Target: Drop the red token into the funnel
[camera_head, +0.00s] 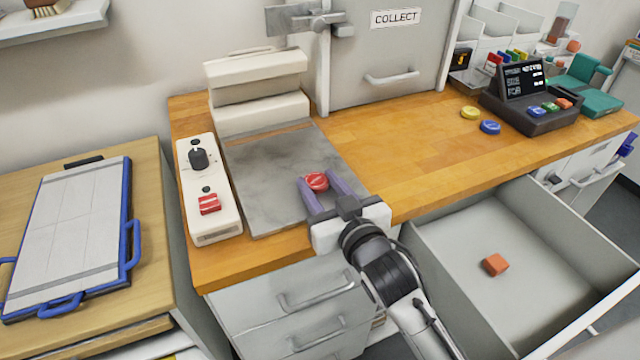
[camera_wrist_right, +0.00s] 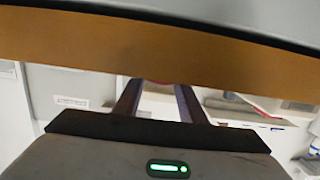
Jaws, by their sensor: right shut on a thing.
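The red token (camera_head: 317,181) is a small round disc between the fingertips of my right gripper (camera_head: 318,185). The gripper is shut on it, over the front part of the grey marbled plate (camera_head: 270,165). I cannot tell whether the token touches the plate or hangs just above it. In the right wrist view, the two fingers reach up towards a brown edge, and only a sliver of red shows between them. I cannot make out a funnel in either view. My left gripper is not in view.
A yellow token (camera_head: 470,112) and a blue token (camera_head: 490,127) lie on the wooden counter (camera_head: 410,150). A dark keypad terminal (camera_head: 530,100) stands at the right. An open drawer (camera_head: 470,240) holds an orange block (camera_head: 495,264). A white control box (camera_head: 215,225) stands left of the plate.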

